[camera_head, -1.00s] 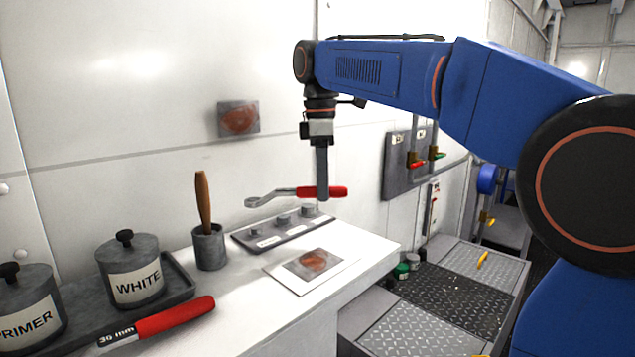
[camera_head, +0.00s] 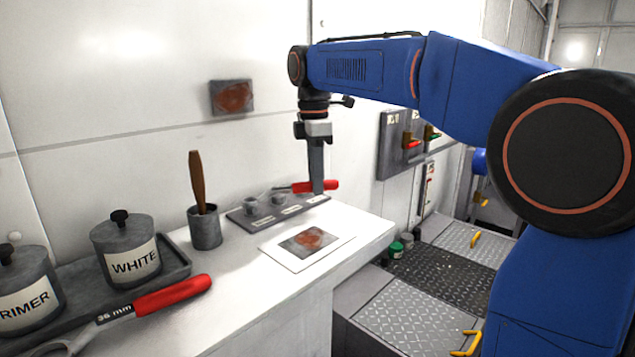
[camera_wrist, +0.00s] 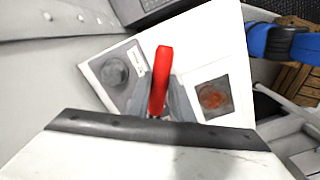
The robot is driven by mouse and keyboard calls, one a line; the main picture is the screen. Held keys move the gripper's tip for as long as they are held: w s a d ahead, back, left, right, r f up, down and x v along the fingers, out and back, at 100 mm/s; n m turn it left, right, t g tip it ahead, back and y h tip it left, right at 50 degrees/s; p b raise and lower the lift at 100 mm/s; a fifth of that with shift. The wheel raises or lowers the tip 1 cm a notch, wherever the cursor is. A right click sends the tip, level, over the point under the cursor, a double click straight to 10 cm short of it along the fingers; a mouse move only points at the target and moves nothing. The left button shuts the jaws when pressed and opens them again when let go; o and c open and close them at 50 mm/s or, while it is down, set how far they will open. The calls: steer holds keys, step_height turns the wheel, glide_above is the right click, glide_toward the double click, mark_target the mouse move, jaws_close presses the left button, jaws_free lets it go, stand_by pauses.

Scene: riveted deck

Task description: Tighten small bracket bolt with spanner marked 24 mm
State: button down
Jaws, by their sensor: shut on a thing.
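My gripper (camera_head: 318,190) is shut on the red handle of a spanner (camera_head: 328,185). The handle also shows between my fingers in the wrist view (camera_wrist: 160,78). The spanner's grey end points left, low over a grey bracket plate (camera_head: 290,212) with several round bolts and small labels. I cannot tell whether the spanner end touches a bolt, and no size marking is readable on it. In the wrist view one round bolt (camera_wrist: 115,71) shows on the plate, left of the handle. Another red-handled spanner (camera_head: 172,296), marked 36 mm, lies at the front left.
A cup with a wooden-handled tool (camera_head: 205,228) stands left of the plate. A card with a rust-coloured patch (camera_head: 300,246) lies in front of it. WHITE (camera_head: 127,247) and PRIMER (camera_head: 27,290) pots stand on a tray. The wall is close behind; the worktop's right front is clear.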

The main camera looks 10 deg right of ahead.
steer(key=w+n, duration=0.2)
steer(key=w+a+n, duration=0.1)
steer(key=w+n, duration=0.1)
steer(key=w, duration=0.1)
steer(key=shift+w+a, duration=0.2)
steer(key=shift+w, duration=0.1)
steer(key=shift+w+a+n, duration=0.3)
steer(key=shift+w+n, duration=0.3)
steer(key=shift+w+a+n, duration=0.3)
steer(key=shift+w+n, duration=0.3)
steer(key=shift+f, duration=0.6)
stand_by(0.4)
steer(key=shift+s+d+f+m, duration=0.1)
steer(key=shift+s+d+m, duration=0.2)
steer(key=shift+s+m, duration=0.3)
stand_by(0.3)
steer(key=shift+s+d, duration=0.15)
steer(key=shift+s, duration=0.2)
steer(key=shift+s+d+m, duration=0.3)
steer(key=shift+s+m, duration=0.25)
steer(key=shift+m, duration=0.05)
steer(key=shift+s+d+m, duration=0.2)
steer(key=shift+s+m, duration=0.35)
steer(key=shift+s, duration=0.15)
steer(key=shift+s+d+m, duration=0.2)
steer(key=shift+s+m, duration=0.35)
steer(key=shift+s, duration=0.15)
steer(key=shift+s+d+m, duration=0.15)
steer(key=shift+s+m, duration=0.95)
steer(key=shift+s, duration=0.4)
